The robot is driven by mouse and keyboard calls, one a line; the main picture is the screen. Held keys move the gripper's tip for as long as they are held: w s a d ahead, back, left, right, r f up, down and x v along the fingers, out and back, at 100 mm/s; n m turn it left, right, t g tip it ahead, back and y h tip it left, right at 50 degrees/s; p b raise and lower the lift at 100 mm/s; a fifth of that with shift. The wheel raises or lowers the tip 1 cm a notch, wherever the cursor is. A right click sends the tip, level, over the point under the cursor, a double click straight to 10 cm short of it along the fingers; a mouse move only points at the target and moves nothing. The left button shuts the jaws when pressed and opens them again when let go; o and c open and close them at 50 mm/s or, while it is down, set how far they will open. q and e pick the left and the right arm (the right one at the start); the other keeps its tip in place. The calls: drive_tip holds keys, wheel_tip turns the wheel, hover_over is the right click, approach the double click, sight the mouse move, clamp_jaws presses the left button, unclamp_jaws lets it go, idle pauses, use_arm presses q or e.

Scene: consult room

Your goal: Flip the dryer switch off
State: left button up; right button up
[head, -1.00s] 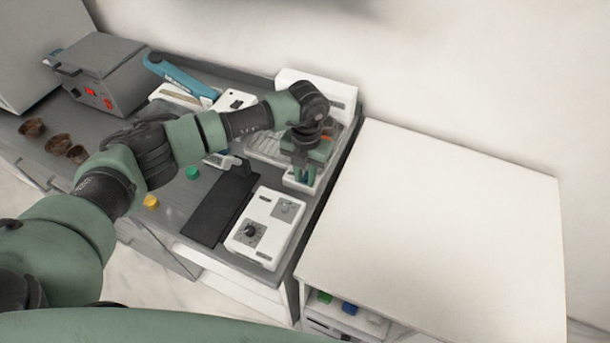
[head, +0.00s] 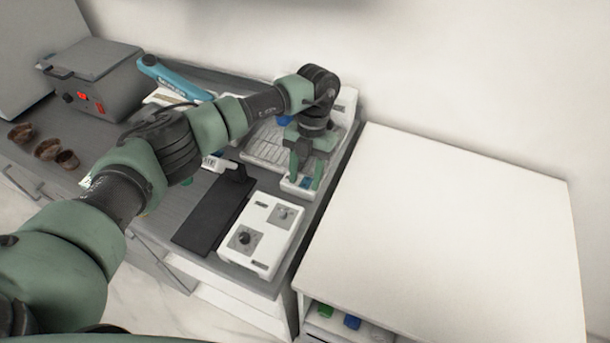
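A white device with a ribbed tray (head: 262,147) stands at the back right of the grey counter; I take it to be the dryer. A small blue part, perhaps its switch (head: 304,183), shows on its low front section. My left gripper (head: 305,186) points down over this front section, with its green fingers apart on either side of the blue part. I cannot tell whether the fingers touch the device. The gripper and wrist hide part of the tray and the device's back. My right gripper is not in view.
A white box with a black knob (head: 245,238) stands in front, beside a black slab (head: 213,213). A grey box with a red switch (head: 95,80) and several brown cups (head: 47,149) are at the left. A bare white cabinet top (head: 440,220) lies to the right.

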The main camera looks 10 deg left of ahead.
sight(308, 178)
use_arm(q)
drive_tip(key=b+v, duration=0.2)
drive_tip(key=v, duration=0.4)
drive_tip(key=shift+w+r+b, duration=0.1)
drive_tip(key=shift+r+b, duration=0.1)
drive_tip(key=shift+b, duration=0.15)
drive_tip(key=shift+w+r, duration=0.1)
drive_tip(key=shift+r, duration=0.6)
